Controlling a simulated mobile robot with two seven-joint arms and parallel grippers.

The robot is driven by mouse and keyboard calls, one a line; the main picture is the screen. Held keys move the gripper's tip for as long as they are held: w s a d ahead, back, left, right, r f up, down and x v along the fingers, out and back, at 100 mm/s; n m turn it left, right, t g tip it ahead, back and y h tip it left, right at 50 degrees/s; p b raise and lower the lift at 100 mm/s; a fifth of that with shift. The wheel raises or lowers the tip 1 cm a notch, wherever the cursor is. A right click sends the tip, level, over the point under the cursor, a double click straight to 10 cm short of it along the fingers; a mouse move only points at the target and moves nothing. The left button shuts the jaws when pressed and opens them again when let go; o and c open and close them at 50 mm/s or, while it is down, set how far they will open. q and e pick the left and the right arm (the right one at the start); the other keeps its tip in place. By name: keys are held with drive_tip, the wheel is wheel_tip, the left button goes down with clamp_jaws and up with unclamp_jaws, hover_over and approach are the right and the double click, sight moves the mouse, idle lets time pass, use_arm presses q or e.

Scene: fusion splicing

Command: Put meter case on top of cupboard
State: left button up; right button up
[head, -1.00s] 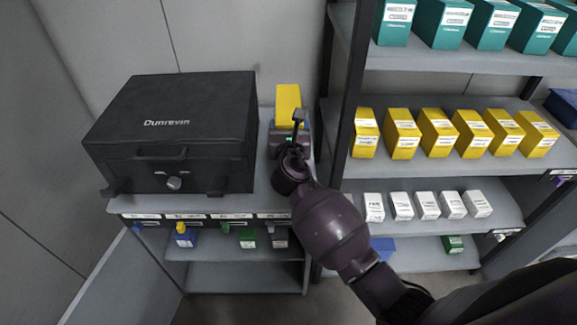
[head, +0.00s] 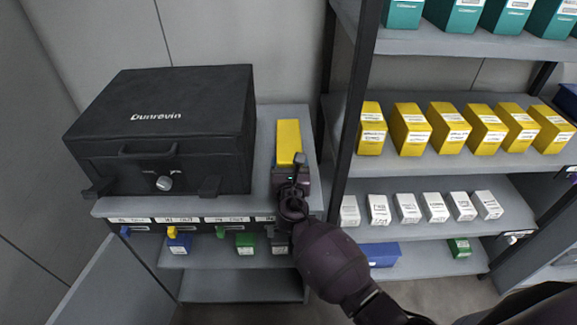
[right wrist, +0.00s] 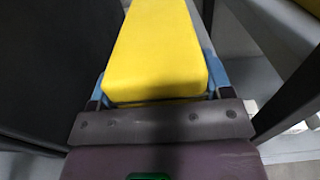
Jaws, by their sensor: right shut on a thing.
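The meter case, a yellow box (head: 289,140), is over the top of the grey cupboard (head: 263,188), in the gap between a black case and the shelf rack. My right gripper (head: 291,168) is shut on its near end. In the right wrist view the yellow case (right wrist: 158,48) lies between the blue finger pads and points away from the gripper. I cannot tell whether its underside touches the cupboard top. My left gripper is not in view.
A large black Dunrovin case (head: 165,125) fills the left of the cupboard top. The rack post (head: 353,110) stands close on the right. Yellow boxes (head: 410,130) and white boxes (head: 408,208) stand on the rack. The cupboard's lower shelf holds small coloured items.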

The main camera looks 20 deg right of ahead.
drive_tip(key=shift+r, duration=0.1)
drive_tip(key=shift+f, duration=0.2)
drive_tip(key=o, duration=1.3)
drive_tip(key=shift+c, duration=0.2)
